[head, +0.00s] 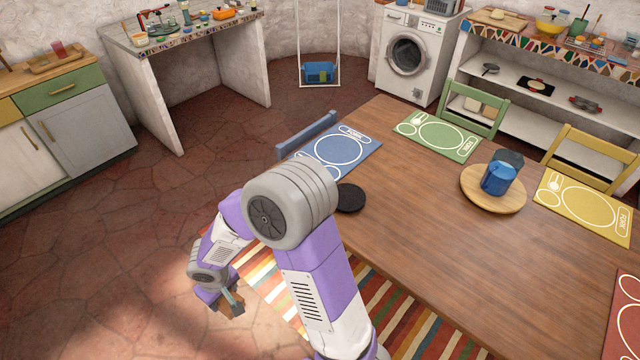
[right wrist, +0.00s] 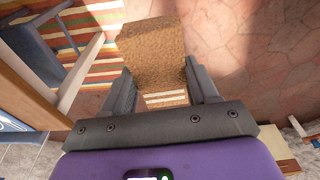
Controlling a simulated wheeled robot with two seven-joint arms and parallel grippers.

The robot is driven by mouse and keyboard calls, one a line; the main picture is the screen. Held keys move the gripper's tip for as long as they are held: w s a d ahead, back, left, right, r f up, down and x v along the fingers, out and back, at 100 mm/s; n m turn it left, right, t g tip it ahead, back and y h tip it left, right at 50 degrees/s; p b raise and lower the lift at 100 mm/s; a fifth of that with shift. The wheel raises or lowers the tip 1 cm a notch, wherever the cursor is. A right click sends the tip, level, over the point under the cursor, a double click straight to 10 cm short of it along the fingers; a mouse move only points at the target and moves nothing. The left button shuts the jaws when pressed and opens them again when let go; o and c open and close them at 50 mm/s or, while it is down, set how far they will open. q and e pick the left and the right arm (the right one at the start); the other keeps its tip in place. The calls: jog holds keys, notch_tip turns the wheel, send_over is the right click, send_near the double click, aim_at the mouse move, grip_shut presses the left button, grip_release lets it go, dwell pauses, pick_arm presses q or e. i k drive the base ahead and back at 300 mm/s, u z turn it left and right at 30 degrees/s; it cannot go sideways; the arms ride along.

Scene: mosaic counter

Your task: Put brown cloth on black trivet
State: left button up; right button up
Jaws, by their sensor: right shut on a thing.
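The brown cloth (right wrist: 158,50) is between the two fingers of my right gripper (right wrist: 160,78) in the right wrist view, and the gripper is shut on it. In the head view, my right gripper (head: 232,297) hangs out over the floor, left of the table, with a small part of the brown cloth (head: 236,309) showing. The black trivet (head: 350,198) is a dark round disc lying on the table near its left edge. It is partly beside my right arm's elbow in the picture, and nothing is seen on it. My left gripper is out of view.
The wooden table (head: 410,220) carries a blue placemat (head: 332,152), a green placemat (head: 437,135), a yellow placemat (head: 585,205) and a round wooden board (head: 484,200) with a blue pot (head: 498,178). A blue chair (head: 308,135) stands at the table's left edge. A striped rug lies below.

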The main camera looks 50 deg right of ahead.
aim_at(347, 196)
jog(key=z, duration=0.3)
jog(key=i, duration=1.55)
jog(key=z, duration=1.75)
jog(key=i, duration=0.75)
jog(key=z, duration=0.7)
